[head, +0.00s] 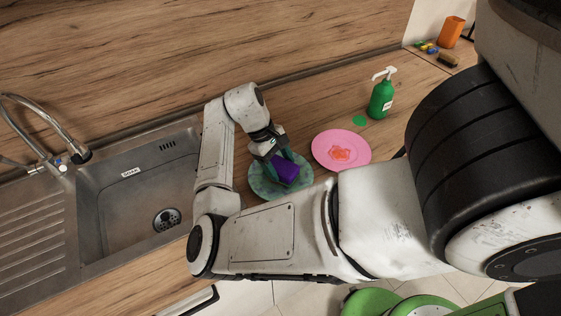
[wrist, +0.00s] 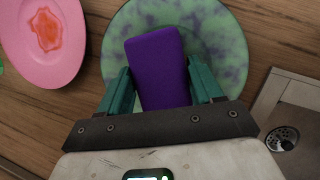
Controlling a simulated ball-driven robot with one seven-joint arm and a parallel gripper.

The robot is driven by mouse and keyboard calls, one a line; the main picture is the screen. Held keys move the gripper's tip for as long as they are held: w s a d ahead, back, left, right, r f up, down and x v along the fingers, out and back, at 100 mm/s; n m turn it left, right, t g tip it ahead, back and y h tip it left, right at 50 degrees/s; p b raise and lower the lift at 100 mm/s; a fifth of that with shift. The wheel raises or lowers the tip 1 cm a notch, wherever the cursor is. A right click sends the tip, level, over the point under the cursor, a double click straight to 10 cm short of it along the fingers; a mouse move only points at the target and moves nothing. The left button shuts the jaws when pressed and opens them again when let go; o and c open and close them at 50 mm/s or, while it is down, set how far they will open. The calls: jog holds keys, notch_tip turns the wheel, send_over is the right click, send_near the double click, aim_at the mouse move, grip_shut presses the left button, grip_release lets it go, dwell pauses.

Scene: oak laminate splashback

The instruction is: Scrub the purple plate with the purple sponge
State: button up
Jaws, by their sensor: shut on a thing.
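My gripper (head: 277,160) is shut on the purple sponge (head: 286,171), and its two teal fingers (wrist: 161,86) show on either side of the sponge (wrist: 158,66) in the wrist view. The sponge is over a round green plate (head: 264,190) that is mottled with purple patches. That plate (wrist: 228,48) fills the top middle of the wrist view. I cannot tell whether the sponge touches it. A pink plate (head: 325,143) with an orange-red stain (head: 342,155) lies to its right in the head view. No plain purple plate shows.
A steel sink (head: 115,205) with a tap (head: 75,152) is on the left. A green pump bottle (head: 381,98) stands behind the pink plate, near a green spot (head: 359,121). An orange cup (head: 451,32) and a brush (head: 448,60) are at the far right.

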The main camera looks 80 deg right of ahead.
jog(key=shift+w+a, duration=0.2)
jog(key=shift+a, duration=0.5)
jog(key=shift+s+d+r+p, duration=0.1)
jog(key=shift+s+d+p, duration=0.1)
jog(key=shift+d+p, duration=0.3)
jog(key=shift+s+d+p, duration=0.2)
jog(key=shift+d+p, duration=0.05)
jog(key=shift+d, duration=0.3)
jog(key=shift+w+a, duration=0.1)
jog(key=shift+a, duration=0.1)
jog(key=shift+w+a+p, duration=0.15)
jog(key=shift+a+p, duration=0.2)
jog(key=shift+p, duration=0.1)
jog(key=shift+w+d, duration=0.15)
jog(key=shift+w, duration=0.15)
jog(key=shift+s, duration=0.1)
